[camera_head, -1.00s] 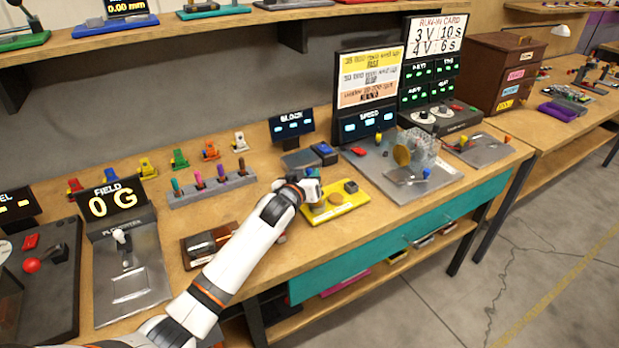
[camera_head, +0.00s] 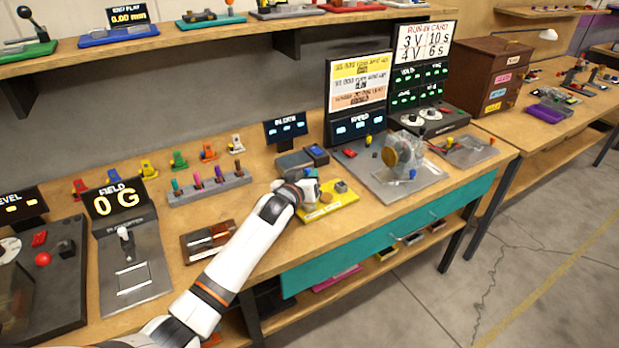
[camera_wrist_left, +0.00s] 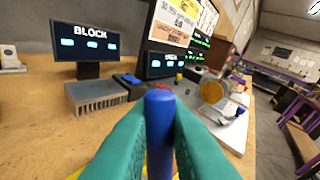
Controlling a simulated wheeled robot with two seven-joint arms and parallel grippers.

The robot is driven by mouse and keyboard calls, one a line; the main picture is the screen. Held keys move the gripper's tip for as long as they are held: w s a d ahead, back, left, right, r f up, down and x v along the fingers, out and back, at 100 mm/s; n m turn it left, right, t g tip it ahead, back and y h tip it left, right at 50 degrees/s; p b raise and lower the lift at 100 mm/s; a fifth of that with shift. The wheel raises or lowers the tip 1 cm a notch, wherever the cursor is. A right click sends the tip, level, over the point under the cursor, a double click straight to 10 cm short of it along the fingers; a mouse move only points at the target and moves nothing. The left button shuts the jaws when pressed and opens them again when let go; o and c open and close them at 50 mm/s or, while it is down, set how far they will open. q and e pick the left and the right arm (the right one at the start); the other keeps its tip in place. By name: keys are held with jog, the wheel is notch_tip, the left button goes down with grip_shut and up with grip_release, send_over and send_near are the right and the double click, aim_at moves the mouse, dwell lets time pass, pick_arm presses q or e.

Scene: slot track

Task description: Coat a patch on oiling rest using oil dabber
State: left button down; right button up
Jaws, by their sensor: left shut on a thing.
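The yellow plate (camera_head: 338,209), which looks like the oiling rest, lies near the front edge of the bench. A tan round pad (camera_head: 326,198) and a small grey block (camera_head: 341,186) show on it. My left gripper (camera_head: 312,190) is over the left part of this plate. In the left wrist view its teal fingers (camera_wrist_left: 160,140) are shut on an upright blue handle (camera_wrist_left: 160,115), which looks like the oil dabber. The dabber's lower end is hidden, so I cannot tell whether it touches anything. My right gripper is not in view.
Behind the plate are a grey finned block (camera_head: 294,162) and the BLOCK display (camera_head: 286,128). To the right is a grey plate with a round disc (camera_head: 391,157). A rack of coloured pegs (camera_head: 210,188) stands left.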

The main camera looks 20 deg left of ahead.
aim_at(309, 173)
pick_arm(q)
jog(key=shift+r+p, duration=0.3)
jog(key=shift+r, duration=0.4)
jog(key=shift+d+r+p, duration=0.15)
jog(key=shift+r+p, duration=0.5)
jog(key=shift+r, duration=0.2)
jog(key=shift+r+p, duration=0.55)
jog(key=shift+r, duration=0.05)
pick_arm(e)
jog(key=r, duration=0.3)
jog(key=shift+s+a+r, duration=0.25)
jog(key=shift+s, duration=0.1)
pick_arm(q)
jog(key=shift+f, duration=0.1)
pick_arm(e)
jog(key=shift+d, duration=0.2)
